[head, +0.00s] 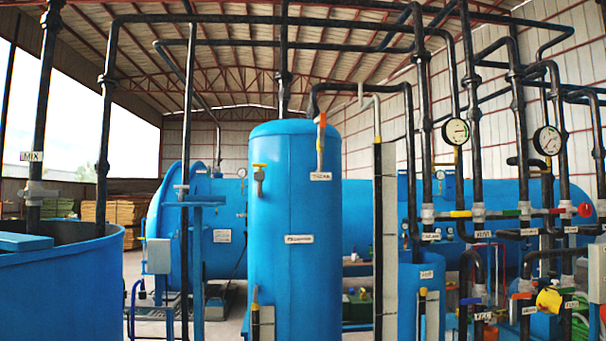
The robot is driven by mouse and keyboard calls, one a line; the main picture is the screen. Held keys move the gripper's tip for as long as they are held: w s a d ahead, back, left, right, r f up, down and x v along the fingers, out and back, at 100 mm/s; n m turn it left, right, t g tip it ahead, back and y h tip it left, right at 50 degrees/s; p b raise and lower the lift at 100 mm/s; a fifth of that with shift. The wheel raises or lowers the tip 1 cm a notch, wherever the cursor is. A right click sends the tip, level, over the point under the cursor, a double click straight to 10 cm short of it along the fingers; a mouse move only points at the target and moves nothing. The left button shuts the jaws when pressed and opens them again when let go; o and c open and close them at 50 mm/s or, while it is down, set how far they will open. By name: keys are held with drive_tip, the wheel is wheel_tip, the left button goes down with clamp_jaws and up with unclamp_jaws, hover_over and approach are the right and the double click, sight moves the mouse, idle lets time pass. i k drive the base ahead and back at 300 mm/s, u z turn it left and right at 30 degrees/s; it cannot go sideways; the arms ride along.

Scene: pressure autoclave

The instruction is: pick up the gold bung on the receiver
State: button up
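A tall blue cylindrical tank (293,200) stands upright in the middle of the head view. Its front label is too small to read, so I cannot confirm that it is the receiver. I cannot tell for certain which one is the gold bung. My gripper is not in view.
A large blue horizontal vessel (370,215) lies behind the tank. An open blue vat (60,290) stands at the left. Dark pipes, pressure gauges (456,131) and coloured valve handles crowd the right. Some bare floor shows left of the tank.

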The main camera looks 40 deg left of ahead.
sight(259, 165)
drive_tip(key=u, duration=0.05)
drive_tip(key=i, duration=0.7)
drive_tip(key=u, duration=0.85)
drive_tip(key=i, duration=0.6)
drive_tip(key=u, duration=0.75)
